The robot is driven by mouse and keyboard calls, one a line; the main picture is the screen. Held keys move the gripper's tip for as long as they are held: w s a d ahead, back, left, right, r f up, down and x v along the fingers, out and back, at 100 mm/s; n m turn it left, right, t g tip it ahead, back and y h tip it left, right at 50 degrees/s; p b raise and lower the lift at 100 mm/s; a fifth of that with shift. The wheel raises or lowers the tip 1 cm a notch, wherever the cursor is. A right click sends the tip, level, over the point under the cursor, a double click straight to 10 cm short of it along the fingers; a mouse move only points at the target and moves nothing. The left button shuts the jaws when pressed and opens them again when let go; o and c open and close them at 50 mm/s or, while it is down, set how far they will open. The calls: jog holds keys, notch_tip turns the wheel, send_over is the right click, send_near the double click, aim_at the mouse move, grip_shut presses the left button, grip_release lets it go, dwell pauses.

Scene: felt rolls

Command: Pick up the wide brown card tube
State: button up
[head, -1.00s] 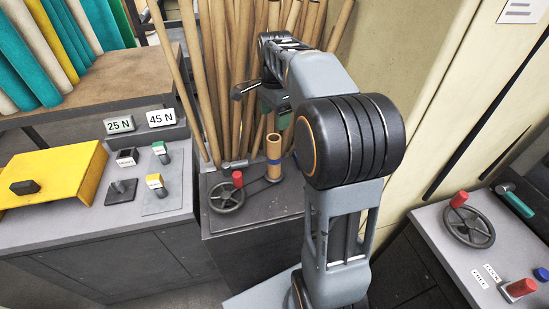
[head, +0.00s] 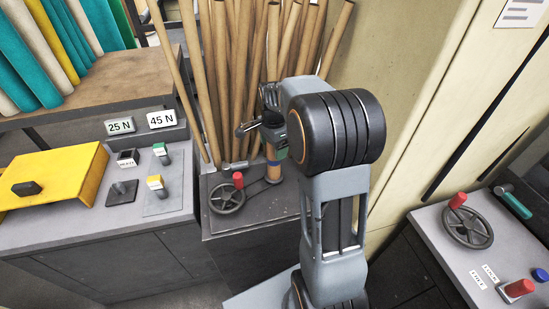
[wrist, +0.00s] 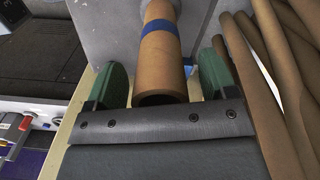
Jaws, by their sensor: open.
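The wide brown card tube (head: 273,172) with a blue band stands upright on the grey bench, and my gripper (head: 275,142) hides its top part in the head view. In the wrist view the tube (wrist: 165,67) lies between the two green finger pads of my gripper (wrist: 163,72), with its open end near the palm. A gap shows between the tube and each pad. The jaws are open and hold nothing.
A black handwheel (head: 227,197) with a red knob sits left of the tube. Tall thin brown tubes (head: 218,85) lean close behind it. A yellow cover (head: 62,175) and small blocks lie on the left bench. Another handwheel (head: 468,227) is at right.

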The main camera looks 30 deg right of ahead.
jog(key=shift+f, duration=0.2)
jog(key=shift+c, duration=0.4)
jog(key=c, duration=1.1)
jog(key=shift+r, duration=0.1)
